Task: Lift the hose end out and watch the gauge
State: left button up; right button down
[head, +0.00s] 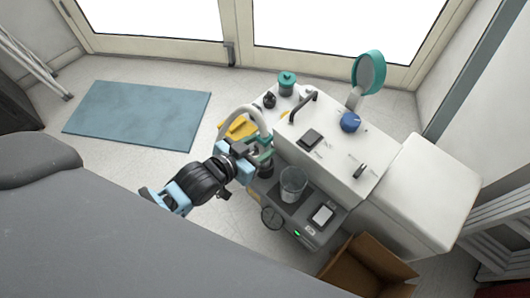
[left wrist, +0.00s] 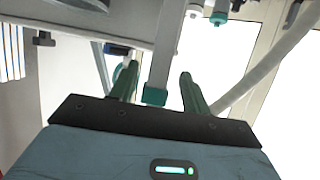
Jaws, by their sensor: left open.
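My left gripper (head: 263,152) is at the left side of the white dental unit in the head view. In the left wrist view its two green fingers (left wrist: 158,75) stand apart. A pale tube with a teal tip (left wrist: 154,96), which looks like the hose end, shows between them, with a gap on each side. In the head view a pale hose (head: 247,110) loops just above the gripper; its lower end is hidden by the gripper. A small round dark dial (head: 271,218), perhaps the gauge, is low on the unit's left side; its reading is too small to tell. My right gripper is out of view.
The white unit (head: 335,140) carries a blue knob (head: 350,122), a dark handle and a teal-capped jar (head: 286,83). A clear cup (head: 293,184) stands on its grey lower shelf. A cardboard box (head: 365,268) is below. Floor around the blue mat (head: 138,115) is clear.

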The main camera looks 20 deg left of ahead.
pick_arm(q)
jog(key=b+x, duration=0.1)
jog(key=x, duration=0.3)
jog(key=shift+s+f, duration=0.15)
jog(key=shift+f, duration=0.05)
jog(key=shift+w+d, duration=0.1)
jog(key=shift+w, duration=0.15)
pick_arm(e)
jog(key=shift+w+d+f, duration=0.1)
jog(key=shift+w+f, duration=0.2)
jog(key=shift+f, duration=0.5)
pick_arm(q)
grip_shut()
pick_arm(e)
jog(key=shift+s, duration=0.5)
